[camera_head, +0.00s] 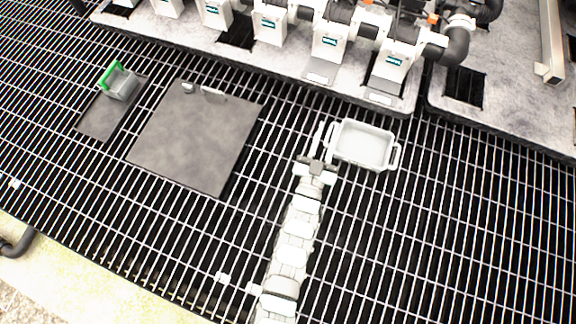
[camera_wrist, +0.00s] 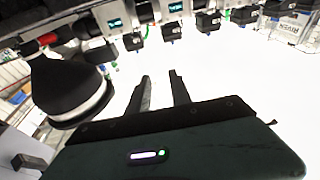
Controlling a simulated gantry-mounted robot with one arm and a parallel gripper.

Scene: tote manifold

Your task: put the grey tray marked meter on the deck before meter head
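A pale grey tray (camera_head: 362,145) with a handle at each end lies on the dark grating, in front of the manifold's right part. I cannot read a mark on it in the head view. My gripper (camera_head: 322,142) is just beside its left end. I cannot tell whether it touches the handle. In the wrist view my gripper (camera_wrist: 162,92) has two dark fingers apart, with only glare between them. A clear box with lettering (camera_wrist: 285,32) shows at the upper right there. White meter heads (camera_head: 330,42) with teal displays line the manifold; they also show in the wrist view (camera_wrist: 115,22).
A pale deck (camera_head: 290,75) runs under the manifold, with a second deck (camera_head: 500,110) at the right. A dark grey plate (camera_head: 195,140) lies left on the grating. The grating right of my arm is clear.

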